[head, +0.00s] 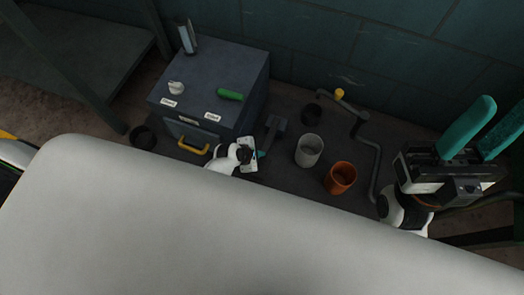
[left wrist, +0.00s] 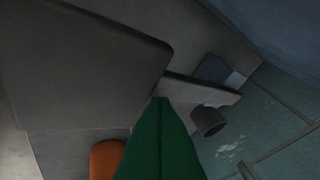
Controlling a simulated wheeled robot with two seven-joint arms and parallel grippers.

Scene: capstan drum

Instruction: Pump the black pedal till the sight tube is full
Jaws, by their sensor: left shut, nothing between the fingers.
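The dark pedal (head: 276,125) stands on the floor right of the blue-grey cabinet. In the left wrist view a large dark plate (left wrist: 90,60), seemingly the pedal pad, fills the upper left. The sight tube (head: 188,38) stands upright at the cabinet's back left corner; its level is too small to read. My left gripper (head: 262,154) is shut and empty, just in front of the pedal; its green fingers (left wrist: 160,105) overlap the plate's corner, and I cannot tell whether they touch. My right gripper (head: 484,128) is open and empty at the far right.
A grey cup (head: 309,151), an orange cup (head: 341,178) and a bent crank (head: 374,165) stand to the right. A pale body blocks the foreground.

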